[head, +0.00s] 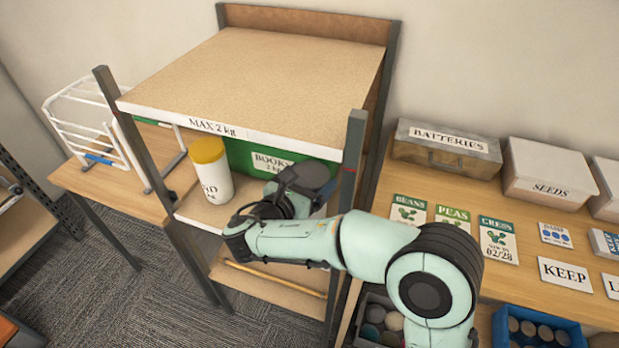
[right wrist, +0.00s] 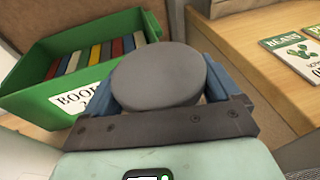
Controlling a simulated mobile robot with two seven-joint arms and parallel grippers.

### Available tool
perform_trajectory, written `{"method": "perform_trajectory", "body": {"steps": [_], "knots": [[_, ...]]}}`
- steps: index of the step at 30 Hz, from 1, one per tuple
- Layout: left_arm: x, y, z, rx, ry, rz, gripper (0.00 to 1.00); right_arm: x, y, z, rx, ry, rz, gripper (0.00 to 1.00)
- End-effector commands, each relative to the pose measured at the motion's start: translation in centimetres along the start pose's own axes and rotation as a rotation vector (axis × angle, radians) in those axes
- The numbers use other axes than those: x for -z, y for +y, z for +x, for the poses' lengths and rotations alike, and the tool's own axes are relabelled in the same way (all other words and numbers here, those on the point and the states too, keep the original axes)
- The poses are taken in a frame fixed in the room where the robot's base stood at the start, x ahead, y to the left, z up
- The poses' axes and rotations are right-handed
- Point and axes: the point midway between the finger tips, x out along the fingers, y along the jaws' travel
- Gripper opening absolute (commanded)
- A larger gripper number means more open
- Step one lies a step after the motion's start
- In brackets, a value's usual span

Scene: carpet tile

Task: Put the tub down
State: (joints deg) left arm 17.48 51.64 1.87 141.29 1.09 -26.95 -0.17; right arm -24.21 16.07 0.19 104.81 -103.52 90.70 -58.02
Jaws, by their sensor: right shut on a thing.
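My right gripper (head: 287,194) reaches in at the front of the shelf unit, over its middle shelf (head: 205,214). It is shut on a tub with a round dark grey lid (head: 313,176). In the right wrist view the grey lid (right wrist: 158,76) sits between the two blue fingers. The tub's body is mostly hidden by the lid and the gripper, and I cannot tell whether its base touches the shelf. A white tub with a yellow lid (head: 211,168) stands on the shelf left of my gripper. My left gripper is not in view.
A green box of books (head: 237,158) stands behind the gripper, and its books show in the wrist view (right wrist: 140,65). The top board (head: 265,75), marked "MAX 2 kg", overhangs the shelf. A post (head: 349,160) stands close to my right arm. Seed packets (head: 452,216) lie on the right bench.

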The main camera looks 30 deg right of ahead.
Motion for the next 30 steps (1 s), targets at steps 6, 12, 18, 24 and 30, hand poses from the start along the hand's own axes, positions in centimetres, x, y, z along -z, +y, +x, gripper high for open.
{"method": "perform_trajectory", "body": {"steps": [6,12,18,24,30], "knots": [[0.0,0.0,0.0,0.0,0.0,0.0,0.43,0.2,0.0,0.0,0.0,0.0,-0.001,1.0],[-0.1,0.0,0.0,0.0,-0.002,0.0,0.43,-0.2,0.0,-0.1,0.0,0.0,0.0,1.0],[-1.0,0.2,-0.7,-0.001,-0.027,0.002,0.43,-0.2,0.1,-3.4,-0.005,0.001,-0.001,1.0],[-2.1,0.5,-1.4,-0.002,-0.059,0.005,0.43,-0.2,0.1,-7.8,-0.006,0.0,-0.002,1.0],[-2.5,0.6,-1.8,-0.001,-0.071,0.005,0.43,-0.1,0.1,-10.9,-0.003,0.0,-0.002,1.0]]}}
